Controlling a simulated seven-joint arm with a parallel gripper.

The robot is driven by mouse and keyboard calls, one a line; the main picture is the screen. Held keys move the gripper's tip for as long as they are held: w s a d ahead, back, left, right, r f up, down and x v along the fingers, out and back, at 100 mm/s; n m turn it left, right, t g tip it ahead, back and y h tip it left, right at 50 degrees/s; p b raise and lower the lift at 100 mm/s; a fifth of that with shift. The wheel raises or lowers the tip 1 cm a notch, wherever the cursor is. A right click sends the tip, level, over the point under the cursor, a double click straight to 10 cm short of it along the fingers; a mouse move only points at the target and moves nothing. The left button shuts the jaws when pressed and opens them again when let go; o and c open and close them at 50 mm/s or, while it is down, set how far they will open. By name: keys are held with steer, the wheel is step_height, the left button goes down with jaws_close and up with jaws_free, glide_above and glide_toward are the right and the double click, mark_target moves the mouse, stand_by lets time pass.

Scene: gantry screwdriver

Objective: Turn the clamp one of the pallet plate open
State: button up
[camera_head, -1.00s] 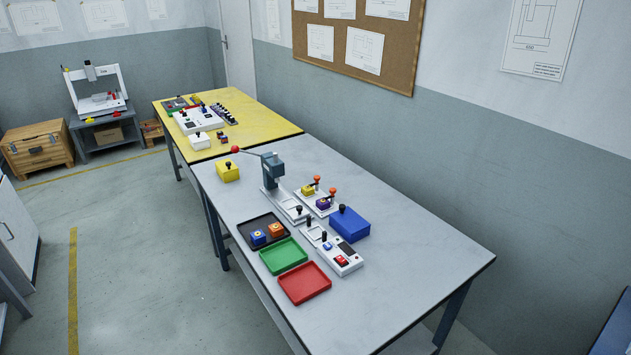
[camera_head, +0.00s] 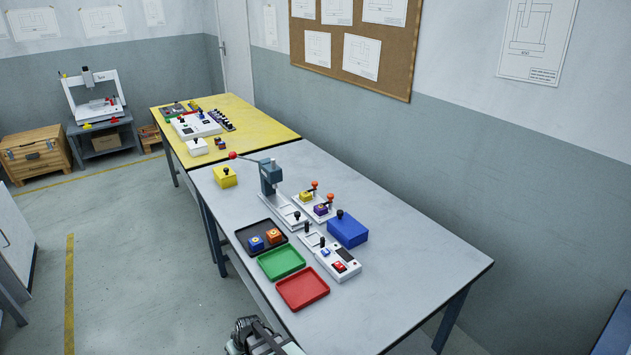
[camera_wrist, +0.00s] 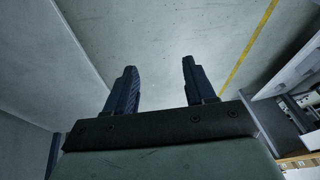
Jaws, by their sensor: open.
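A white plate (camera_head: 307,204) on the grey table carries a yellow block (camera_head: 305,196) and a purple block (camera_head: 320,209). Beside each block stands a clamp-like lever with an orange knob, a rear one (camera_head: 314,184) and a front one (camera_head: 330,197). The knobs are raised; whether either lever presses on its block is too small to tell, and no numbers are readable. My gripper (camera_wrist: 158,70) is open and empty over the floor in the wrist view. Part of my arm shows at the bottom of the head view, well apart from the plate.
A lever press (camera_head: 270,178) stands left of the plate, a blue box (camera_head: 348,232) in front. Black (camera_head: 250,231), green (camera_head: 281,263) and red (camera_head: 302,289) trays line the near edge. A white gantry machine (camera_head: 70,95) stands far left. The table's right side is clear.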

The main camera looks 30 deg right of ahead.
steer(key=w+d+r+t, duration=0.1)
steer(key=w+r+t, duration=0.5)
steer(key=w+r, duration=1.1)
steer(key=shift+t+h, duration=0.5)
steer(key=shift+t, duration=0.2)
steer(key=w+d+r, duration=0.4)
steer(key=w, duration=0.1)
steer(key=w+d+r, duration=1)
steer(key=shift+w+d+r, duration=0.2)
steer(key=shift+w, duration=0.05)
steer(key=d+r+m+g+h, duration=0.1)
steer(key=d+r, duration=0.2)
steer(key=d, duration=0.4)
steer(key=d+r+g, duration=0.1)
steer(key=d+r, duration=0.1)
steer(key=d, duration=0.6)
steer(key=m+g+h, duration=0.1)
steer(key=m+g, duration=0.2)
steer(key=g, duration=0.1)
glide_toward(315, 182)
steer(key=x, duration=0.7)
steer(key=shift+w+a+f, duration=0.1)
steer(key=shift+f, duration=0.35)
steer(key=shift+c, duration=0.2)
jaws_close()
